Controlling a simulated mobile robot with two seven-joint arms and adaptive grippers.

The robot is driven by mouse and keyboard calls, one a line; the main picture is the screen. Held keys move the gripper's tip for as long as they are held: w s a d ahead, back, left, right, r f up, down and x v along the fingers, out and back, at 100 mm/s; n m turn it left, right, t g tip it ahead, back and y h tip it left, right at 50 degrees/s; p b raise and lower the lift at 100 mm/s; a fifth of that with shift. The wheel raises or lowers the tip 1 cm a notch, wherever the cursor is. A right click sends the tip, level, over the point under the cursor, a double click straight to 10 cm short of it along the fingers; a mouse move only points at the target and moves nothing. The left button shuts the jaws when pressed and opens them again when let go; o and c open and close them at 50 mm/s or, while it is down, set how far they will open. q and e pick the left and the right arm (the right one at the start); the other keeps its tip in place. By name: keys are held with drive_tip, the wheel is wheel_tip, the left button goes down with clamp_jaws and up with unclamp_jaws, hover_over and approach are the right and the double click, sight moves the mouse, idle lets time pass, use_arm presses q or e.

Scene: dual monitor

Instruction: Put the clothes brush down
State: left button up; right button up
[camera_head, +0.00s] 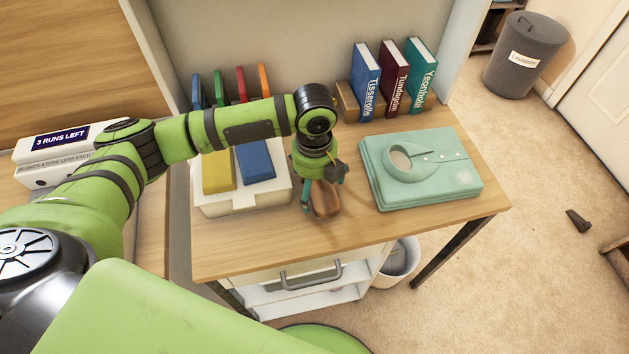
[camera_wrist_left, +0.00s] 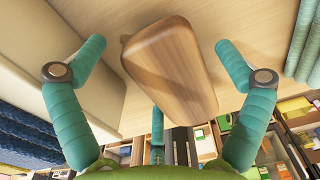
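The clothes brush (camera_head: 326,200) has a brown wooden body and is at the table's front middle, between the white tray and the folded shirt. It fills the middle of the left wrist view (camera_wrist_left: 172,68), wood side toward the camera; its bristles are hidden. It appears to rest on the tabletop, though its underside is not visible. My left gripper (camera_head: 322,184) is directly over the brush, fingers pointing down. In the left wrist view its teal fingers (camera_wrist_left: 158,48) are spread around the brush, with gaps on both sides. My right gripper is not in view.
A white tray (camera_head: 244,203) with yellow and blue items stands close left of the brush. A folded mint shirt (camera_head: 440,185) lies right. Several books (camera_head: 395,80) stand at the back. Bare wooden tabletop (camera_head: 285,237) shows along the front edge. A drawer and bin are below.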

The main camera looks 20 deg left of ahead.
sight(315, 182)
use_arm(q)
wheel_tip(315, 182, up, 12)
drive_tip(key=shift+r, duration=0.2)
idle(0.4)
idle(0.5)
